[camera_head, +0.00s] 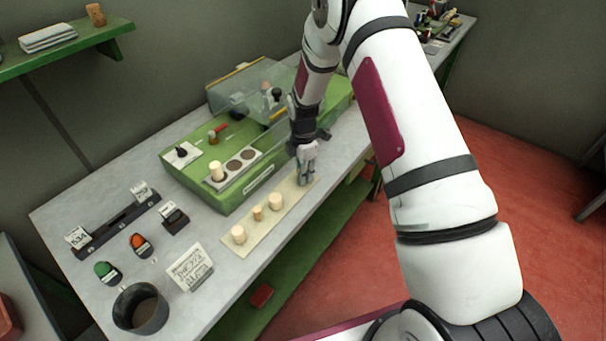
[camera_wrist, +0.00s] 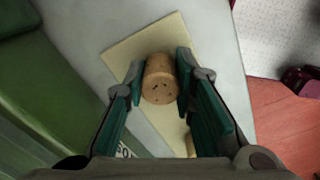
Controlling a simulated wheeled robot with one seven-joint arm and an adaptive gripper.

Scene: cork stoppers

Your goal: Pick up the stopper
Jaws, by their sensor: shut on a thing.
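In the wrist view a cork stopper (camera_wrist: 160,80) sits between the two fingers of my gripper (camera_wrist: 159,88), which are shut on it from both sides. Its speckled end faces the camera. In the head view my gripper (camera_head: 306,170) is at the right end of a pale strip (camera_head: 262,234) on the bench, and it hides the held stopper there. Several other stoppers stand on the strip to the left, among them a wide one (camera_head: 275,200), a small one (camera_head: 257,212) and another wide one (camera_head: 238,234). I cannot tell whether the held stopper touches the strip.
A green machine (camera_head: 225,190) with round holes, one holding a pale stopper (camera_head: 216,171), stands behind the strip. A dark cup (camera_head: 140,309), a sign (camera_head: 190,267) and two buttons, green (camera_head: 104,270) and orange (camera_head: 138,242), are on the left of the bench.

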